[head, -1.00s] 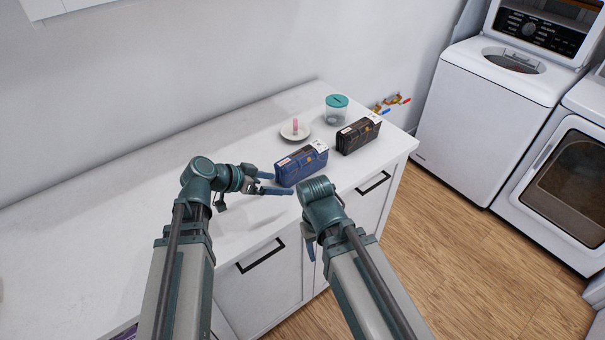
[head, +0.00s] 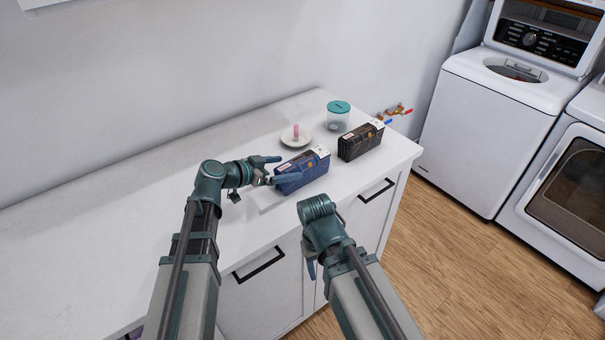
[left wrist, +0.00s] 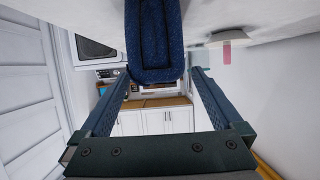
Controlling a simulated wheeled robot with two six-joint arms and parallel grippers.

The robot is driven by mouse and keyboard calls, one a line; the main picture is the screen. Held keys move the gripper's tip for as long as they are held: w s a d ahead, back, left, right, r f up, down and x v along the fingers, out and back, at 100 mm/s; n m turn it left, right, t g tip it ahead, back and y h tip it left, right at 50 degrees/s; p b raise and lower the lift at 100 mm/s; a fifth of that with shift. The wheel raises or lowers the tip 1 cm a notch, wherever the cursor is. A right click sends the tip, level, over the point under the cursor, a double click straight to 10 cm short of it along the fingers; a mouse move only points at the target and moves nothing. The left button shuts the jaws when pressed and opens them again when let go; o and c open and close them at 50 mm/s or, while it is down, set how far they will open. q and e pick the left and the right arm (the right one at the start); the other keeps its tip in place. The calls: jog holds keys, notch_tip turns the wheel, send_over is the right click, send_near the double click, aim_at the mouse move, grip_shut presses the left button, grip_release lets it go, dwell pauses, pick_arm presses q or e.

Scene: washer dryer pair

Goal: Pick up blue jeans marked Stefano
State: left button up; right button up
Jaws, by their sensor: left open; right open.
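The folded blue jeans (head: 309,168) lie on the white counter with a pale tag on top, its writing too small to read. My left gripper (head: 289,168) is open at their left end, one finger on the far side and one across the near side. In the left wrist view, the end of the jeans (left wrist: 155,45) shows at the top, between the two open fingertips (left wrist: 160,74). I cannot tell if the fingers touch it. My right gripper (head: 311,262) hangs low in front of the counter, open, mostly hidden behind its own wrist.
Folded black jeans (head: 360,141) with a tag lie just right of the blue ones. Behind are a white dish (head: 287,138) with a pink item and a teal-lidded jar (head: 338,117). The counter's left (head: 90,230) is clear. A washer (head: 480,130) stands at right.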

aim_at(297, 168)
pick_arm(q)
jog(key=shift+w+d+f, duration=0.1)
jog(key=shift+d, duration=0.1)
jog(key=b+x, duration=0.1)
jog(key=x, duration=0.1)
jog(key=b+x, duration=0.1)
jog(key=x, duration=0.2)
jog(key=shift+f+b, duration=0.3)
grip_shut()
